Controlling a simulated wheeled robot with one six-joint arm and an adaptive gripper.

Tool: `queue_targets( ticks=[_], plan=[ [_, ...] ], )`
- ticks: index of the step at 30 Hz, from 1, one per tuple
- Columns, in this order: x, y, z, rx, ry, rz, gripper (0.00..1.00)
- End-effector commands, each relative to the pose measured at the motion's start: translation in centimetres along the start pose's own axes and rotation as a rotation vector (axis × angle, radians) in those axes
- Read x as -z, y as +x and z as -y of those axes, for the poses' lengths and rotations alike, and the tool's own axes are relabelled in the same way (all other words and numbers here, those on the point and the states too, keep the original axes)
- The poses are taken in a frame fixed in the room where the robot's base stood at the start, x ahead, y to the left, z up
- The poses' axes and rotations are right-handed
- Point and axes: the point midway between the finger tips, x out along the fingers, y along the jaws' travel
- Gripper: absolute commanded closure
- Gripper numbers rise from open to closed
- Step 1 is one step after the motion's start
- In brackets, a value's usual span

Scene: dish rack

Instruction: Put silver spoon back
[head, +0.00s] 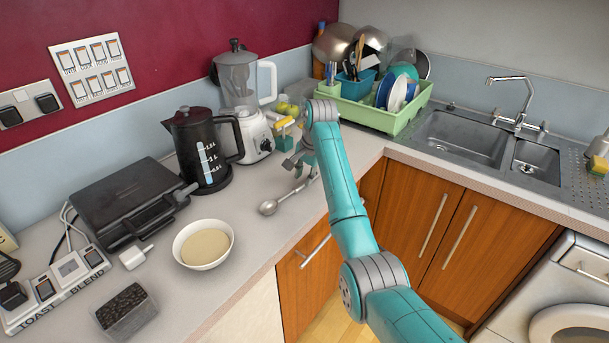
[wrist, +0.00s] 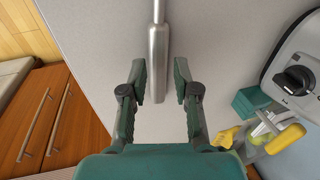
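The silver spoon (head: 268,208) lies on the worktop, its bowl towards the white bowl and its handle running back to the right under my gripper (head: 298,167). In the wrist view the thick end of the spoon's handle (wrist: 158,50) lies between the two fingers of my gripper (wrist: 160,78). The fingers are open, with a gap on each side of the handle. The spoon's bowl end is outside the wrist view. The green dish rack (head: 401,121) stands in the back corner, holding plates, pans and a teal cutlery holder (head: 353,88).
A black kettle (head: 204,152) and a blender (head: 240,95) stand behind my gripper. A white bowl (head: 204,264) is left of the spoon. A yellow-handled tool (wrist: 285,138) is near the right finger. The sink (head: 465,135) is right of the rack.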

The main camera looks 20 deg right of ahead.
Motion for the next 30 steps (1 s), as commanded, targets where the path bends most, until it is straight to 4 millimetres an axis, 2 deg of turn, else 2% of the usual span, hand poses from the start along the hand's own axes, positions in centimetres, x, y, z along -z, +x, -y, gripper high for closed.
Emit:
queue_targets(
  ticks=[11, 12, 15, 25, 30],
  plan=[
    [0.0, 0.0, 0.0, 0.0, 0.0, 0.0, 0.7],
    [0.0, 0.0, 0.0, 0.0, 0.0, 0.0, 0.65],
    [0.0, 0.0, 0.0, 0.0, 0.0, 0.0, 0.41],
    [0.0, -0.2, 0.0, 0.0, 0.0, 0.0, 0.41],
    [0.1, -2.0, 0.0, 0.002, 0.0, -0.002, 0.41]
  ],
)
